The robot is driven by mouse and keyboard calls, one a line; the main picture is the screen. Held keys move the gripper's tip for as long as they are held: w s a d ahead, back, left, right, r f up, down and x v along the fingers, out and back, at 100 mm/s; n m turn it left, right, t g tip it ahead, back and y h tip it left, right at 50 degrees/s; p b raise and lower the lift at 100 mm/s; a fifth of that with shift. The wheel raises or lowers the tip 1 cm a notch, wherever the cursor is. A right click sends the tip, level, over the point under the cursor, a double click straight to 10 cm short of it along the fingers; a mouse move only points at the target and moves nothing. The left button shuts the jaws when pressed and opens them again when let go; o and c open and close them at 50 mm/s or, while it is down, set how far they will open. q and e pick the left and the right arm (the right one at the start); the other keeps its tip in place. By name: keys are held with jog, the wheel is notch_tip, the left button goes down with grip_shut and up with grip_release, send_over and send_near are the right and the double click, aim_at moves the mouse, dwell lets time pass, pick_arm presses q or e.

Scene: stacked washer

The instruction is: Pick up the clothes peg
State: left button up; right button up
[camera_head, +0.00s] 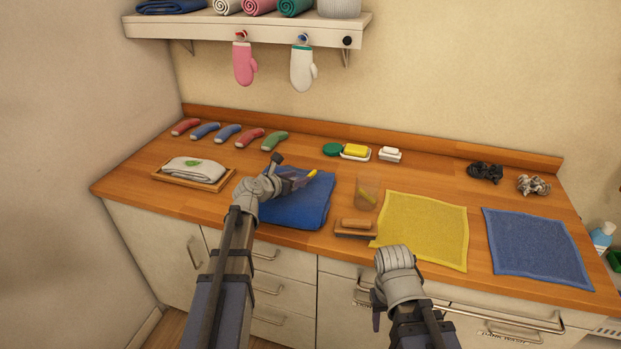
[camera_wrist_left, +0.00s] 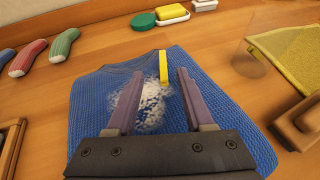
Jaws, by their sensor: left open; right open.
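A narrow yellow stick-like piece, which looks like the clothes peg (camera_head: 312,173), is at the far part of the folded blue cloth (camera_head: 295,208). In the left wrist view the peg (camera_wrist_left: 163,67) shows between and slightly beyond the purple fingertips of my left gripper (camera_wrist_left: 159,74). The fingers are apart, with nothing clamped. I cannot tell whether the peg touches the cloth. In the head view my left gripper (camera_head: 298,181) is over the cloth, close to the peg. My right gripper (camera_head: 376,308) is low in front of the counter, away from the peg, its fingers partly hidden.
A clear glass (camera_head: 367,190) with a yellow-green item inside and a brown brush (camera_head: 355,228) stand right of the blue cloth. A tray with a white folded cloth (camera_head: 195,170) is left. Soap dishes (camera_head: 356,152) are behind. A yellow cloth (camera_head: 425,228) lies right.

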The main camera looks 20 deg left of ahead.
aim_at(311, 174)
pick_arm(q)
jog(key=shift+b+x, duration=0.9)
jog(key=shift+x, duration=2.15)
jog(key=shift+s+d+r, duration=0.1)
jog(key=shift+d+r, duration=0.05)
jog(key=shift+c, duration=0.5)
grip_shut()
